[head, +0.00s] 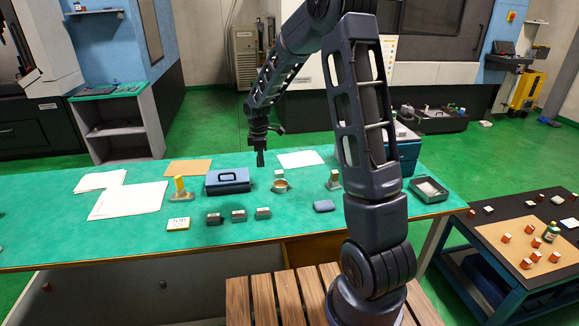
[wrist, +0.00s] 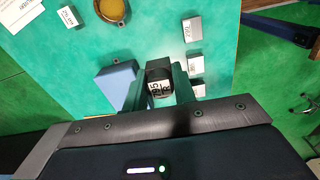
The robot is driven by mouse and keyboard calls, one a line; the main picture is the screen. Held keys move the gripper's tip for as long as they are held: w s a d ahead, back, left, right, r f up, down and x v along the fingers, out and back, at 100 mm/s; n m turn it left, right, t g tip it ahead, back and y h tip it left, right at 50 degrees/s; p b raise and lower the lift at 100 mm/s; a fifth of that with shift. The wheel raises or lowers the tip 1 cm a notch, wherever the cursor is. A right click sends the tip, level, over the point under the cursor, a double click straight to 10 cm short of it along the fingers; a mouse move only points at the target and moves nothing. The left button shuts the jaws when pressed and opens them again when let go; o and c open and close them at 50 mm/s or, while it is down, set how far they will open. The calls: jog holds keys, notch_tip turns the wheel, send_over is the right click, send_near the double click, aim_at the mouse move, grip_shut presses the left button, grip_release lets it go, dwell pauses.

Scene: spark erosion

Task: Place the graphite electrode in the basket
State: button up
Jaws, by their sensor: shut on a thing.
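My gripper (head: 260,157) is above the green table (head: 130,230), behind the blue case and the brass dish. It also shows in the wrist view (wrist: 159,92), shut on a dark block with a white label (wrist: 158,87), which appears to be the graphite electrode. The block looks held clear of the table; in the head view it is too small to make out. A shallow grey rectangular tray (head: 416,190), perhaps the basket, is at the table's right end, far right of my gripper. A round brass dish (head: 280,187) lies closer; it also shows in the wrist view (wrist: 124,22).
Three small labelled blocks (head: 238,215) stand in a row at the front. The blue case (head: 228,183) is left of the dish. A blue pouch (head: 323,206) and a small stand (head: 334,182) lie towards the tray. Papers (head: 128,200) cover the left.

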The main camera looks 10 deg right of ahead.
jog(key=r, duration=0.4)
jog(key=d+r, duration=0.1)
jog(key=r, duration=0.1)
jog(key=shift+w+r, duration=0.25)
jog(key=shift+r, duration=0.15)
jog(key=w+d+m, duration=0.3)
jog(key=d, duration=0.9)
jog(key=w+d+m, duration=0.2)
jog(key=d+m, duration=0.1)
jog(key=d, duration=0.9)
jog(key=w+d+m, duration=0.3)
jog(key=d, duration=1)
jog(key=m, duration=0.9)
send_over(428, 192)
notch_tip(428, 192, down, 20)
jog(key=shift+w+f, duration=0.1)
jog(key=shift+f, duration=2.45)
jog(key=shift+f, duration=0.15)
